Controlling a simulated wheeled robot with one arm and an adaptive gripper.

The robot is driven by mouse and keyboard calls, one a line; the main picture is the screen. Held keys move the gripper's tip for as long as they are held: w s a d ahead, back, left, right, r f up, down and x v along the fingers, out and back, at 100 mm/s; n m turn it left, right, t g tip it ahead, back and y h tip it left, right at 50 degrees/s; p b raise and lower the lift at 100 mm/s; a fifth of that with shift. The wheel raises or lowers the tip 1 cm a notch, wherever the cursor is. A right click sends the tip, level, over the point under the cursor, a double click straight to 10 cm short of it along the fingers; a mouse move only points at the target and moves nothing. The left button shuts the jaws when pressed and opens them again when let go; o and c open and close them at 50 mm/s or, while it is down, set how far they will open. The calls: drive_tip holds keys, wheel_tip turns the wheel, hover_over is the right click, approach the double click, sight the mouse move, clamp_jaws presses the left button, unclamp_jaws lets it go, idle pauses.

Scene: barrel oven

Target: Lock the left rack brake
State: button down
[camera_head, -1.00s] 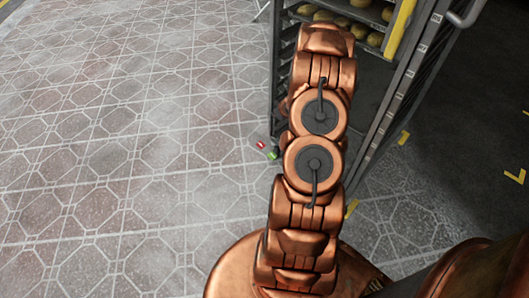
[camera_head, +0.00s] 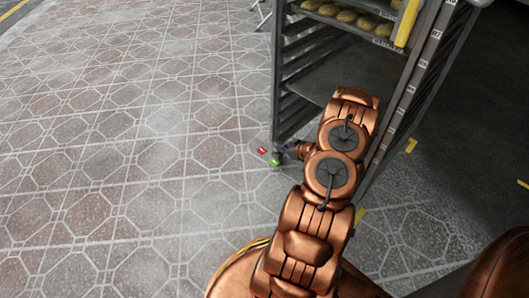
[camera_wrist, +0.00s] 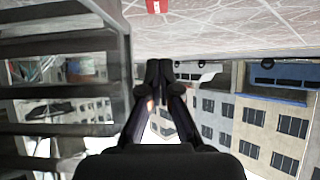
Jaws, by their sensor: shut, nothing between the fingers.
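The left rack brake shows as a small red tab (camera_head: 262,150) and a green tab (camera_head: 274,162) low at the foot of the rack's left post. In the upside-down wrist view, the red tab (camera_wrist: 155,5) is cut off by the top edge, and the green tab is not seen. My gripper (camera_wrist: 158,72) is shut and empty, its fingertips together and apart from the red tab in the picture. In the head view my gripper (camera_head: 284,149) is a small dark shape beside the tabs, partly hidden by my arm. I cannot tell whether it touches them.
The tall grey rack (camera_head: 291,70) stands just behind the brake, with bread (camera_head: 347,16) on its upper shelves. In the wrist view its shelf rails (camera_wrist: 60,50) fill the left side, close to my gripper. Tiled floor (camera_head: 130,150) to the left is clear.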

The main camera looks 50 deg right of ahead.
drive_tip(key=b, duration=0.4)
approach(260, 149)
drive_tip(key=w, duration=0.4)
drive_tip(key=shift+w+f, duration=0.1)
drive_tip(key=shift+f, duration=0.05)
drive_tip(key=shift+w+f+b, duration=0.2)
drive_tip(key=shift+f+b, duration=0.35)
drive_tip(key=shift+f, duration=0.45)
drive_tip(key=shift+w+f, duration=0.1)
drive_tip(key=shift+f, duration=0.45)
drive_tip(key=shift+r, duration=0.1)
